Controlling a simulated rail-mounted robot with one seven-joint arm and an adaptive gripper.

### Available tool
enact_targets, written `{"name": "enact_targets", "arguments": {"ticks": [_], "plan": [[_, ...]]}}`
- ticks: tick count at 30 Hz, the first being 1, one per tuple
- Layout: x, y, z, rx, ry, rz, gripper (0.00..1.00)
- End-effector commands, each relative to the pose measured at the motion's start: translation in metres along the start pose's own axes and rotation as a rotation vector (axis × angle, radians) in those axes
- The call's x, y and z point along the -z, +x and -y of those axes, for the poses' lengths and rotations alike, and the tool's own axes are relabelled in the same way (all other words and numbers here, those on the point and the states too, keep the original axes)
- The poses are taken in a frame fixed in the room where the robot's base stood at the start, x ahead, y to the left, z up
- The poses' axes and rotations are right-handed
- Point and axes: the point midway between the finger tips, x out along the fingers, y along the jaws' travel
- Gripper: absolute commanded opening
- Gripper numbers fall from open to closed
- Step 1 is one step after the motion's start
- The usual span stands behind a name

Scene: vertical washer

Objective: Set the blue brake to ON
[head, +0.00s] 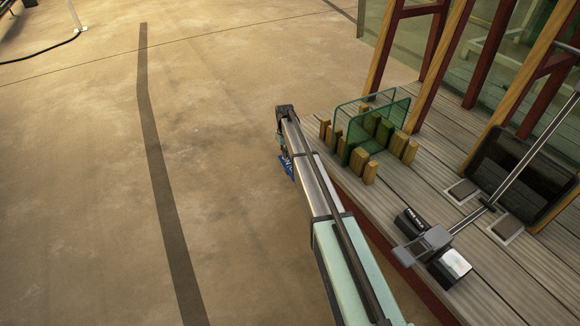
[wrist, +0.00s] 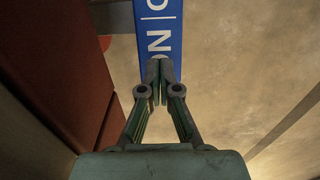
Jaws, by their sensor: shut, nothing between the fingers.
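The blue brake (wrist: 160,25) is a flat blue plate with white lettering in the wrist view. The letters read "ON", a bar and an "O" cut off at the top edge. Part of the blue brake (head: 287,165) also shows in the head view beside the deck edge, mostly hidden behind my arm. My gripper (wrist: 158,78) is shut and empty. Its fingertips overlap the lower end of the plate by the "ON" lettering; I cannot tell whether they touch it. My fingers are hidden in the head view.
A dark red side wall (wrist: 50,70) runs close along the left of my gripper. In the head view a wooden deck (head: 440,190) carries wooden blocks (head: 370,172), a green rack (head: 375,125) and a dark panel (head: 520,178). Open floor (head: 220,180) lies to the left.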

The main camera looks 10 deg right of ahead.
Motion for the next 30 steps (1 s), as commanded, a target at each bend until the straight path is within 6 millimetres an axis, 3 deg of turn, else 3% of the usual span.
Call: {"name": "enact_targets", "arguments": {"ticks": [30], "plan": [[0.000,0.014,0.000,0.000,0.000,0.000,0.00]]}}
